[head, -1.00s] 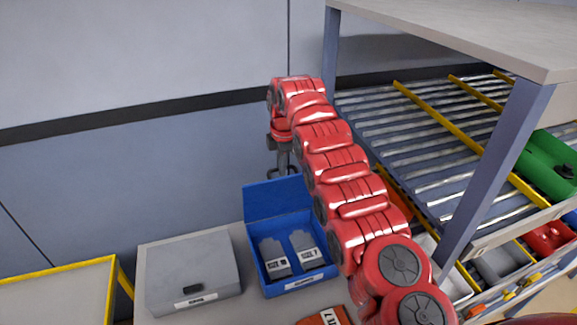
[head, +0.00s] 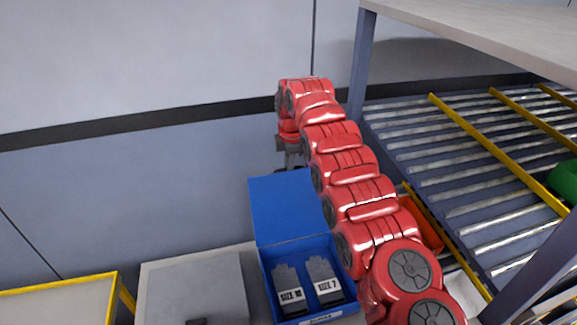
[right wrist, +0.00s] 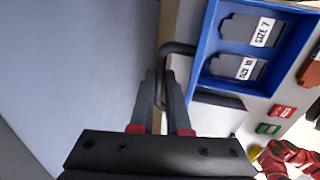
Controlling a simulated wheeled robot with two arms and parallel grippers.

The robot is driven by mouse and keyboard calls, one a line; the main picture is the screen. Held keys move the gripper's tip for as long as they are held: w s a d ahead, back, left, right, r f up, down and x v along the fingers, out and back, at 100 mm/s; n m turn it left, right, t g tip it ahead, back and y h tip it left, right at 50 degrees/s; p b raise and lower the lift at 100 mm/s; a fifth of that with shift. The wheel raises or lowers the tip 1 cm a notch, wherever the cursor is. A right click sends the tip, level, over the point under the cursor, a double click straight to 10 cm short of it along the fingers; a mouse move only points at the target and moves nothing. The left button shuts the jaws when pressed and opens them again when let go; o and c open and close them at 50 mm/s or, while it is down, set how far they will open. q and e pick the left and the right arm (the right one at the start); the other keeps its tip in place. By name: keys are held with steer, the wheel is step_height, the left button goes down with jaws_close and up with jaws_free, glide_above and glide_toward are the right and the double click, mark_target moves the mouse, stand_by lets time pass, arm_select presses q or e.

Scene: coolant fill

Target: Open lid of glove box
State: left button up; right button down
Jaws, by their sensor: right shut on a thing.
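The blue glove box (head: 266,290) stands on the bench in the lower middle of the head view. Its blue lid (head: 282,212) is raised at the back, so the box is open. Two grey glove packs show inside, size 10 (head: 288,296) and size 7 (head: 324,284). My right gripper (head: 291,163) is at the top edge of the lid. In the right wrist view its fingers (right wrist: 163,92) are shut on a dark loop handle (right wrist: 172,52) beside the box. The exact grip is partly hidden by the fingers. My left gripper is not in view.
A closed grey box (head: 193,285) stands left of the glove box. A yellow-edged table (head: 60,303) is at the lower left. A roller shelf (head: 440,150) with a blue-grey post is close on the right. A plain wall (head: 130,190) is behind.

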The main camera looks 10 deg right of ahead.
steer(key=shift+s+f, duration=0.15)
steer(key=c, duration=0.9)
jaws_free()
steer(key=shift+d, duration=0.1)
steer(key=shift+r, duration=0.2)
steer(key=shift+r, duration=0.2)
steer(key=shift+s+r+p, duration=0.5)
steer(key=shift+r+p, duration=0.3)
steer(key=shift+r, duration=1.95)
steer(key=shift+s+r+p, duration=0.55)
steer(key=shift+r+p, duration=0.3)
steer(key=shift+r, duration=1.9)
steer(key=shift+s+r+p, duration=0.5)
steer(key=shift+r+p, duration=0.3)
steer(key=shift+r, duration=1.95)
